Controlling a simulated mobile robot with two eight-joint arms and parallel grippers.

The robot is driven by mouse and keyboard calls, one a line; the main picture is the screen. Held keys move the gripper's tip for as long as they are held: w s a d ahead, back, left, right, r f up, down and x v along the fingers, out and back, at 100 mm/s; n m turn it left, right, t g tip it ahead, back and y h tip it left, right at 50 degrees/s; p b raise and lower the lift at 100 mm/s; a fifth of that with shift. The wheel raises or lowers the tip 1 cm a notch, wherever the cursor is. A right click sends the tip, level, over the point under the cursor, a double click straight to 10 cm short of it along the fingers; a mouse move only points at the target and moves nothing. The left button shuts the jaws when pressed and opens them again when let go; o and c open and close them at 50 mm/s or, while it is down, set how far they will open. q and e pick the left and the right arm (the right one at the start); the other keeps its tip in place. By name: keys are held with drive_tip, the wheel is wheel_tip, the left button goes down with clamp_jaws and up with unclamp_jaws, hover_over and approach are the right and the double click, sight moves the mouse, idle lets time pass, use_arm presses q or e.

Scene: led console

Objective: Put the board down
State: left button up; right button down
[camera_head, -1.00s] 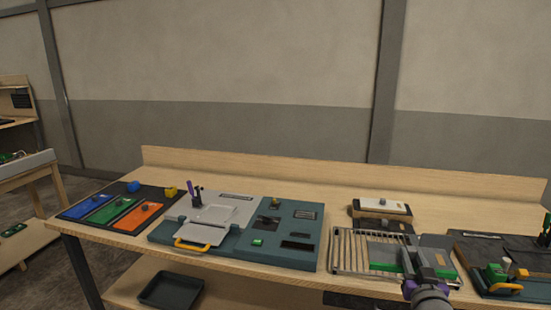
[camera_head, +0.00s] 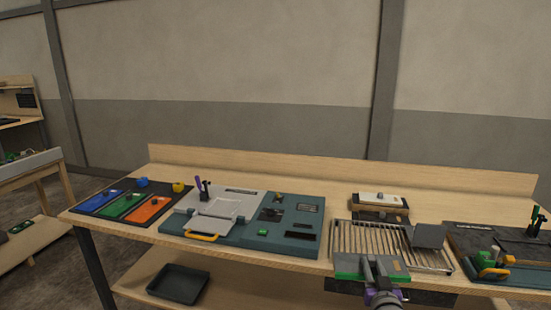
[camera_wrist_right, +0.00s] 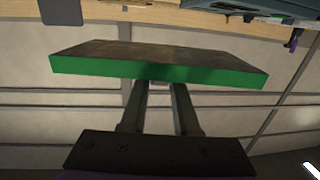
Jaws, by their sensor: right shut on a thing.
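The board (camera_head: 347,267) is a flat slab with a bright green edge. My right gripper (camera_head: 375,265) is shut on it and holds it at the front edge of the table, overlapping the front of the wire rack (camera_head: 345,239) in the head view. In the right wrist view the board (camera_wrist_right: 160,70) spans the picture in front of the two fingers (camera_wrist_right: 158,92), with its green edge facing the camera and its face dark brown. I cannot tell whether the board touches the rack. My left gripper is not in view.
A dark grey square (camera_head: 428,236) sits at the rack's right side. A wooden block with a white top (camera_head: 380,200) stands behind the rack. A teal console (camera_head: 255,233) lies left, and a dark station (camera_head: 510,255) lies right. Bare table shows behind the console.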

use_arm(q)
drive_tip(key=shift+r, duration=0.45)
use_arm(e)
drive_tip(key=w+a+f+n+y, duration=0.1)
drive_tip(key=w+a+f+y, duration=0.1)
drive_tip(key=a+f, duration=0.6)
drive_tip(key=shift+w+a, duration=0.2)
drive_tip(key=shift+w, duration=0.3)
drive_tip(key=shift+d, duration=0.1)
